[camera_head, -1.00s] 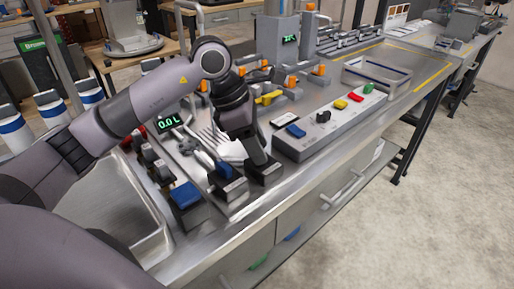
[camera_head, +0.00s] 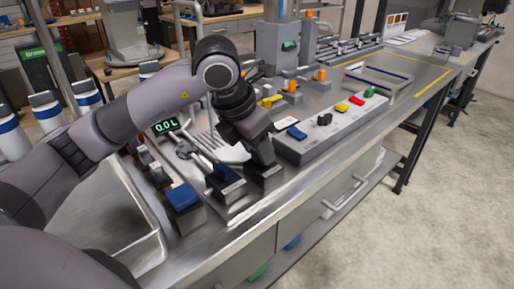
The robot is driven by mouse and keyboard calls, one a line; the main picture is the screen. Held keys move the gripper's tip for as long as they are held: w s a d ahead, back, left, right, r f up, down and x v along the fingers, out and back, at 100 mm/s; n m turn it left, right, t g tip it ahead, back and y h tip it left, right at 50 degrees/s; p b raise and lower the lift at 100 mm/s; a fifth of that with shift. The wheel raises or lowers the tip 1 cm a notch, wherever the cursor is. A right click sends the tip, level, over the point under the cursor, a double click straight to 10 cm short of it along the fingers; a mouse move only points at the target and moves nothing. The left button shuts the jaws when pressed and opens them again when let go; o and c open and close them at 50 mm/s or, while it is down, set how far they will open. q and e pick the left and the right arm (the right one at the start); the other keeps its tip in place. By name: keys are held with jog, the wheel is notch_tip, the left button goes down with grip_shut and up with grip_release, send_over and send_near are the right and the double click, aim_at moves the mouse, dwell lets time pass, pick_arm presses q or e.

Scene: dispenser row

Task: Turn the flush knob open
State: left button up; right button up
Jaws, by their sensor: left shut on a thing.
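My left gripper (camera_head: 262,166) points down at the front edge of the steel counter, over a small dark block (camera_head: 268,183). It is shut on a small part on top of this block, which looks like the flush knob. The fingers and wrist hide that part, so its shape and turn angle cannot be told. A display (camera_head: 166,126) behind reads 0.0 L. My right gripper is not in view.
A blue-topped block (camera_head: 183,197) and a steel sink (camera_head: 112,215) lie to the left. A grey panel (camera_head: 318,143) with blue, black, yellow, red and green controls stands close to the right. Taps with orange and yellow handles are behind. The floor at right is clear.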

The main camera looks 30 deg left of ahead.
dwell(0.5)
pick_arm(q)
jog(key=o, duration=1.1)
jog(key=shift+c, duration=0.2)
jog(key=d+v, duration=0.1)
jog(key=v, duration=0.6)
jog(key=shift+a, duration=0.45)
jog(key=shift+r, duration=0.2)
